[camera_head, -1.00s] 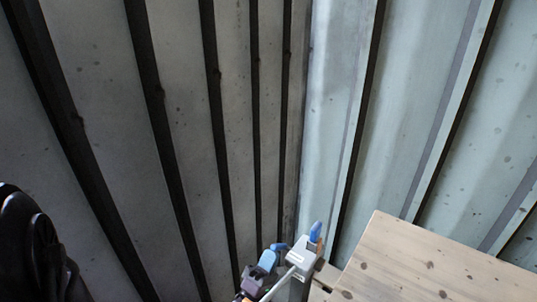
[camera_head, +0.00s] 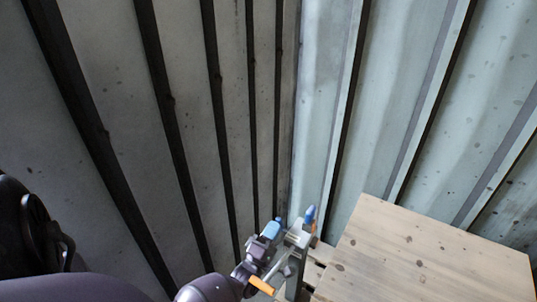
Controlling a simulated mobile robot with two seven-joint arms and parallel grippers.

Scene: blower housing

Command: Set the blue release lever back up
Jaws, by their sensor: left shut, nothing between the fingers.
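A blue release lever (camera_head: 310,214) stands roughly upright on top of a pale grey housing (camera_head: 298,237), low and right of centre in the head view. My left gripper (camera_head: 274,227), with light blue fingertips, is just left of the lever. It is shut and empty, with a small gap to the lever visible in the picture; I cannot tell the depth between them. My left arm comes in from the bottom left. The lower part of the housing is partly hidden by my gripper and wrist. My right gripper is out of view.
A pale wooden table top (camera_head: 420,255) with dark spots fills the lower right, looking bare. Ribbed metal walls (camera_head: 395,100) meet in a corner behind the housing. A small orange piece (camera_head: 262,286) shows below my gripper.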

